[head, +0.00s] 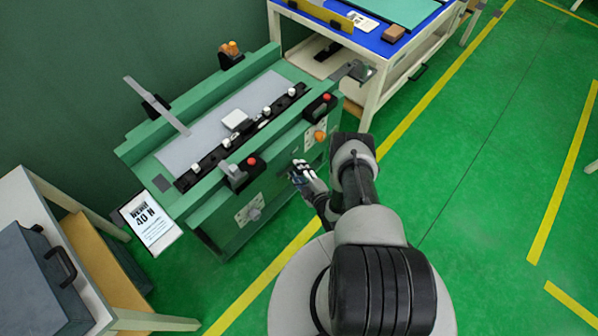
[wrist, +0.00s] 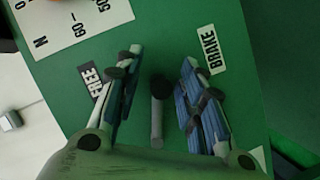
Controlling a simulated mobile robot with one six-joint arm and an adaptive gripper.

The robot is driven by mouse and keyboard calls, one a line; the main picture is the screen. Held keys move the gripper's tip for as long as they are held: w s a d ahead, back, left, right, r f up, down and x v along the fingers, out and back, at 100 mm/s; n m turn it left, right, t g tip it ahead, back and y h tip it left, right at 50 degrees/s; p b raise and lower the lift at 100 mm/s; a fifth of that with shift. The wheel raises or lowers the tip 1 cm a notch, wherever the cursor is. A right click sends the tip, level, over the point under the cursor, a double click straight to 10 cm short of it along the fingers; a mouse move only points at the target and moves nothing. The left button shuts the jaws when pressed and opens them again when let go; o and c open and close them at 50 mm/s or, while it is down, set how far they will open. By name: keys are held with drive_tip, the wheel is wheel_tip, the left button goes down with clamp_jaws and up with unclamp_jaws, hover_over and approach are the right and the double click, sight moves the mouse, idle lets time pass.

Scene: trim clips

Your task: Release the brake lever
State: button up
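The brake lever (wrist: 157,118) is a short grey bar with a dark round end on the green panel of the machine. In the wrist view it lies between the two blue-padded fingers of my gripper (wrist: 162,60), with a gap on each side. The gripper is open and holds nothing. A FREE label (wrist: 92,82) is left of the lever and a BRAKE label (wrist: 211,51) is right of it. In the head view my gripper (head: 299,172) is at the green machine's (head: 217,184) front side; I cannot make out the lever there.
A white scale plate (wrist: 75,22) is at the upper left of the wrist view. The machine's top carries a dark rail (head: 216,155) with several white clips. A blue-topped table (head: 372,42) stands behind, and a grey case (head: 35,280) is at left. Green floor at right is clear.

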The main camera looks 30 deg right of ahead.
clamp_jaws()
idle(0.3)
idle(0.4)
